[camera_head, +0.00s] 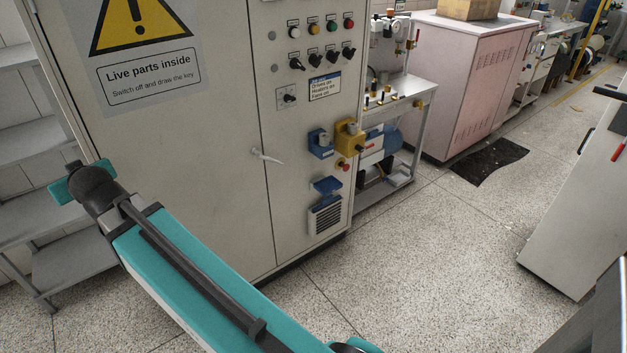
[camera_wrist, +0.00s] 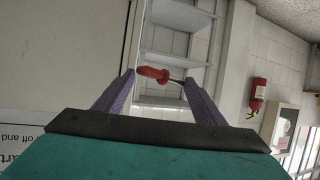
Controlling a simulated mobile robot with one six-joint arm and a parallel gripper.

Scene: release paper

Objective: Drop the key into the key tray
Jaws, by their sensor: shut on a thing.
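In the wrist view my gripper (camera_wrist: 158,78) has its two purple fingers on either side of a key (camera_wrist: 153,73) with a red handle and a thin dark shaft. The key lies across between the fingertips and is held there. In the head view a small blue tray (camera_head: 327,185) sticks out from the cabinet front, above a vent; it looks like the key tray. My arm reaches to the far left of the cabinet, well away from this tray. The gripper fingers and key are hidden in the head view.
The grey cabinet (camera_head: 215,170) carries lamps, knobs, a handle (camera_head: 266,156), a blue switch box (camera_head: 320,144) and a yellow one (camera_head: 349,138) above the tray. Grey shelves (camera_head: 25,140) stand at the left. Open speckled floor (camera_head: 430,260) lies to the right.

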